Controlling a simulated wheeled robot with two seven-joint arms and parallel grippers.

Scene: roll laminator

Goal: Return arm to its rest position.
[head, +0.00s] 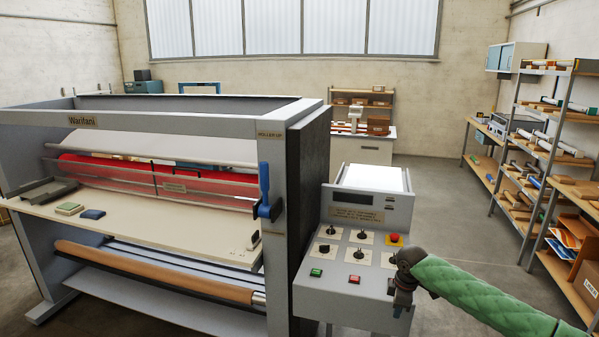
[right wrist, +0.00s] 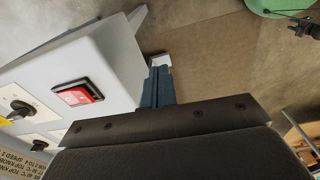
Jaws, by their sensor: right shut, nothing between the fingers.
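My right arm, in a green sleeve, comes in from the lower right of the head view. Its gripper (head: 401,304) hangs at the right front edge of the grey control panel (head: 336,262), right of the red square button (head: 354,279). In the right wrist view the closed fingers (right wrist: 158,72) point past the panel's edge, with bare floor beyond. They are shut and empty. The red button (right wrist: 78,96) shows there to their left, apart from them. I cannot tell whether the gripper touches the panel side. My left gripper is not in view.
The panel carries several black knobs, a green button (head: 316,273) and a red emergency stop (head: 394,238). The laminator (head: 295,200) with its blue lever (head: 265,190) stands left. Shelves (head: 549,190) stand right. Floor between panel and shelves is clear.

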